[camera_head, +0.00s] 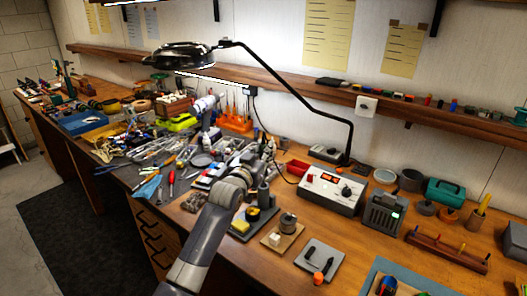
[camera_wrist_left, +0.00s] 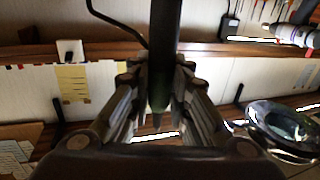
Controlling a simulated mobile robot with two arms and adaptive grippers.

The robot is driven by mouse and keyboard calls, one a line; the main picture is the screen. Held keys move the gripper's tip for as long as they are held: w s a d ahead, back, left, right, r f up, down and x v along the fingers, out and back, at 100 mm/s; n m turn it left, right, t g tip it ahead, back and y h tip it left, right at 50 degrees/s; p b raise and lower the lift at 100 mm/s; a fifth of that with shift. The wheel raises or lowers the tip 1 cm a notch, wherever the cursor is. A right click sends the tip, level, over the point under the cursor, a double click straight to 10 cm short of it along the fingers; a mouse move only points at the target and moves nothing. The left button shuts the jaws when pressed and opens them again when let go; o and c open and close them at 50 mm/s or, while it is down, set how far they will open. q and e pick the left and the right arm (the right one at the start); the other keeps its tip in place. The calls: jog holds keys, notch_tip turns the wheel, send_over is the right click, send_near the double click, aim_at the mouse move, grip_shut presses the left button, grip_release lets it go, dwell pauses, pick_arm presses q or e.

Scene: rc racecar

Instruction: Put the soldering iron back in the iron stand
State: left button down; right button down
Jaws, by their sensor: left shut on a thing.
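My left gripper (camera_head: 262,158) is above the bench, its arm coming up from the bottom of the head view. In the left wrist view, my left gripper (camera_wrist_left: 160,95) is shut on a dark rod-like tool, which looks like the soldering iron (camera_wrist_left: 165,40). The tool runs up out of the frame between the fingers and tapers below them. In the head view I cannot make it out clearly. What looks like the iron stand (camera_head: 263,197), a grey upright holder on a dark base with a yellow sponge, stands just below the gripper. My right gripper is not in view.
A white soldering station (camera_head: 330,188) with a red display stands right of the gripper. A black lamp (camera_head: 180,55) arches over the bench. Hand tools crowd the left. A small wooden base with a metal pot (camera_head: 288,223) and a grey plate (camera_head: 319,260) lie in front.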

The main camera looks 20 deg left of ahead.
pick_arm(q)
jog(key=shift+f+b, duration=1.15)
jog(key=shift+f, duration=0.85)
jog(key=c, duration=1)
grip_release()
jog(key=shift+s+r+p, duration=0.25)
jog(key=shift+s+p, duration=0.2)
jog(key=shift+p, duration=0.2)
jog(key=s+r+p, duration=0.1)
jog(key=s+p, duration=0.4)
jog(key=s, duration=0.1)
jog(key=shift+a+r+p, duration=0.25)
jog(key=shift+a+p, duration=0.05)
